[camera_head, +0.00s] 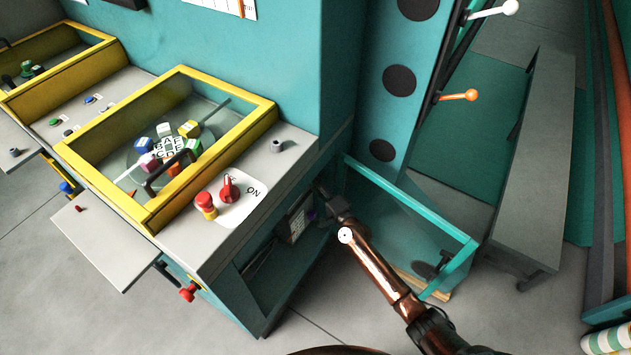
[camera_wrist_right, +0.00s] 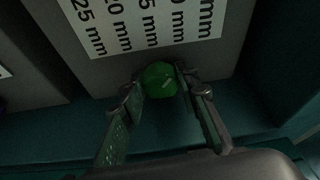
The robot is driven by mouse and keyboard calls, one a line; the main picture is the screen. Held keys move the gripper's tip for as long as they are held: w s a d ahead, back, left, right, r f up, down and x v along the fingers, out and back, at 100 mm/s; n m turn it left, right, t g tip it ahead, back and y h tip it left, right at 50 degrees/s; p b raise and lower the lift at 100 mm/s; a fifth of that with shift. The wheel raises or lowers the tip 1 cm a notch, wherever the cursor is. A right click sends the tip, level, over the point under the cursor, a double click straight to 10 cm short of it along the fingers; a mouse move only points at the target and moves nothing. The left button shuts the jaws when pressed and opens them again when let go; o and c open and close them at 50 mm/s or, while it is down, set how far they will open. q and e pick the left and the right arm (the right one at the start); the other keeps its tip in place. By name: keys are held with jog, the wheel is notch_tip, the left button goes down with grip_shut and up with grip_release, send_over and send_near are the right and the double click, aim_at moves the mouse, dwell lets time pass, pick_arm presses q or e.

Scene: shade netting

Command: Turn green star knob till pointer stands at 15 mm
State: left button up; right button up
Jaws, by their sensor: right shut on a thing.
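The green star knob (camera_wrist_right: 160,81) sits on a grey face just below a white scale plate (camera_wrist_right: 140,28) in the right wrist view. A short pale mark shows on the knob; I cannot tell whether it is the pointer or which value it stands at. The plate has rows of mm values, 25 mm at the left, others partly cut off by the top edge. My right gripper (camera_wrist_right: 161,90) is shut on the knob, one finger on each side. In the head view my right gripper (camera_head: 333,201) reaches into the machine's recess, and the knob is hidden. My left gripper is out of view.
The recess below the grey worktop (camera_head: 222,245) also holds a white label (camera_head: 298,224) and a small purple part (camera_head: 311,215). A teal-framed clear guard (camera_head: 420,215) stands close beside my right arm. A red ON switch (camera_head: 229,189) sits on the worktop.

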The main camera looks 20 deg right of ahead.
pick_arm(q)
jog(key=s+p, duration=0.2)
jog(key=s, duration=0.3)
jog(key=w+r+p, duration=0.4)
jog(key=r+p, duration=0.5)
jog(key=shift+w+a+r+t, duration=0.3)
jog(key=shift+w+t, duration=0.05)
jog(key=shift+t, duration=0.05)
pick_arm(e)
jog(key=m+g, duration=0.1)
jog(key=m, duration=0.1)
jog(key=m+g, duration=0.1)
jog(key=m, duration=0.2)
jog(key=m+g, duration=0.1)
jog(key=m, duration=0.1)
jog(key=shift+d+r+m+g, duration=0.1)
jog(key=shift+r+m+g, duration=0.2)
jog(key=shift+m, duration=0.1)
jog(key=shift+f, duration=0.1)
jog(key=o, duration=1.1)
jog(key=shift+o, duration=0.3)
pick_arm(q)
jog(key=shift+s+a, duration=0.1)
